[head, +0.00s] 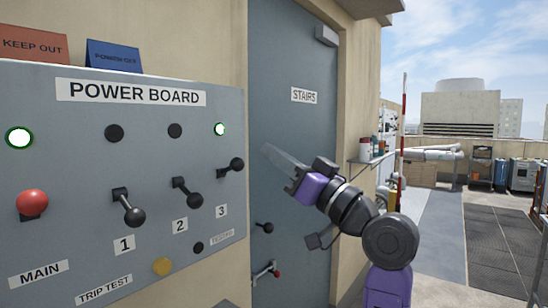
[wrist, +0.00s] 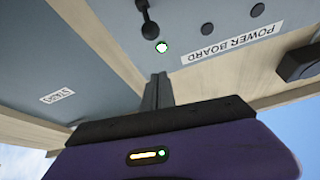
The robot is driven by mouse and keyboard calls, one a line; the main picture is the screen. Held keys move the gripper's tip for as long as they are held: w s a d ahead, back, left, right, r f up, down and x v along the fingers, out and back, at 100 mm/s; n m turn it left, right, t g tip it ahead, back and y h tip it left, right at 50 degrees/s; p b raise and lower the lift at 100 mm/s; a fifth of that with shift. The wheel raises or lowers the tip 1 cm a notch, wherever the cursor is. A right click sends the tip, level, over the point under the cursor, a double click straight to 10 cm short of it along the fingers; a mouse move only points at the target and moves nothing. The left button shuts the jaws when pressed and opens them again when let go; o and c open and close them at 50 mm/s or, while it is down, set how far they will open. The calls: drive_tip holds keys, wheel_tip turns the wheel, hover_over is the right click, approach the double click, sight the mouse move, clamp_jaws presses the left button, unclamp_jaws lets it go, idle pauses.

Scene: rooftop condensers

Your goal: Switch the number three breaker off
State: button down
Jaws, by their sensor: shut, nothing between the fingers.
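The number three breaker (head: 235,165) is a black lever on the right side of the grey power board (head: 60,110). Its handle points right and slightly up, above the label 3, and the lamp (head: 220,129) over it is lit green-white. In the wrist view the lever (wrist: 148,22) and its lit lamp (wrist: 161,47) show near the top, beyond the fingertips. My gripper (head: 267,149) is right of the lever, in front of the door, apart from it. In the wrist view its fingers (wrist: 158,78) are together and empty.
Breaker levers one (head: 130,208) and two (head: 187,192) point down, with dark lamps above. A red main knob (head: 32,203) sits at left under a lit lamp. The stairs door (head: 290,60) stands right of the board.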

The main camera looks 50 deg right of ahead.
sight(230, 169)
drive_tip(key=p+x, duration=0.2)
drive_tip(key=x, duration=0.5)
drive_tip(key=shift+w+a+f, duration=0.15)
drive_tip(key=shift+f, duration=0.8)
drive_tip(key=shift+w+a+f, duration=0.15)
drive_tip(key=shift+f, duration=0.85)
drive_tip(key=shift+f, duration=0.1)
